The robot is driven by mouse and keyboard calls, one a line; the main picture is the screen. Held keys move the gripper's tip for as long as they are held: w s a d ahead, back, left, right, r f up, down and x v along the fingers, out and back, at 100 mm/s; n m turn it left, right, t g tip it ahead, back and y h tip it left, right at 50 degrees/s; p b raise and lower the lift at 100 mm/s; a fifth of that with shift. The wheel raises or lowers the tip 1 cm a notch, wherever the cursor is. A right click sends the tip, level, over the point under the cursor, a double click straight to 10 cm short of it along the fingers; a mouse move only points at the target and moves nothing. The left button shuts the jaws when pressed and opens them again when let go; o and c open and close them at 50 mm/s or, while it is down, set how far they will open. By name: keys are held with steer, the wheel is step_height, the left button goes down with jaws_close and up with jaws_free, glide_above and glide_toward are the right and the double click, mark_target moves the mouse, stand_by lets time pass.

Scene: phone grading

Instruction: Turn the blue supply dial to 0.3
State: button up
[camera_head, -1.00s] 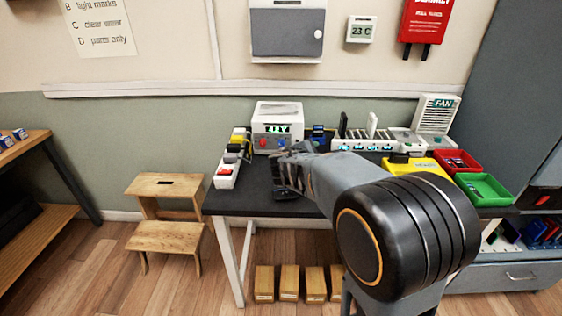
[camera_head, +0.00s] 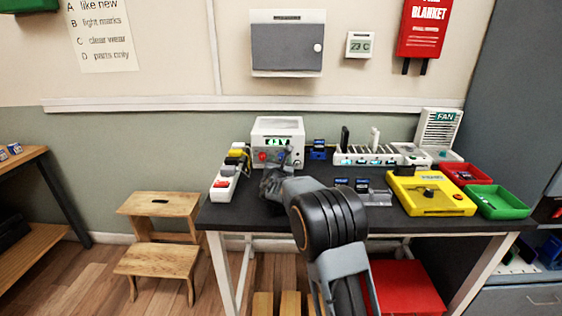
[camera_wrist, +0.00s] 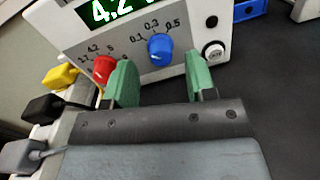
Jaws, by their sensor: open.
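The blue supply dial (camera_wrist: 160,47) sits on the front panel of the white power supply (camera_wrist: 133,67), below a scale marked 0.1, 0.3 and 0.5. Its pointer direction is too small to tell. My gripper (camera_wrist: 158,75) is open, its two green fingers apart, one to the left of the dial and one to the right, with the dial seen between them and not clasped.
A red dial (camera_wrist: 104,69) is left of the left finger, below a green display (camera_wrist: 104,10). A round button (camera_wrist: 213,51) is right of the blue dial. Yellow and black plugs (camera_wrist: 61,77) stand at the left.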

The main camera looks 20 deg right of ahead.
steer(key=shift+x, duration=1.15)
steer(key=c, duration=0.9)
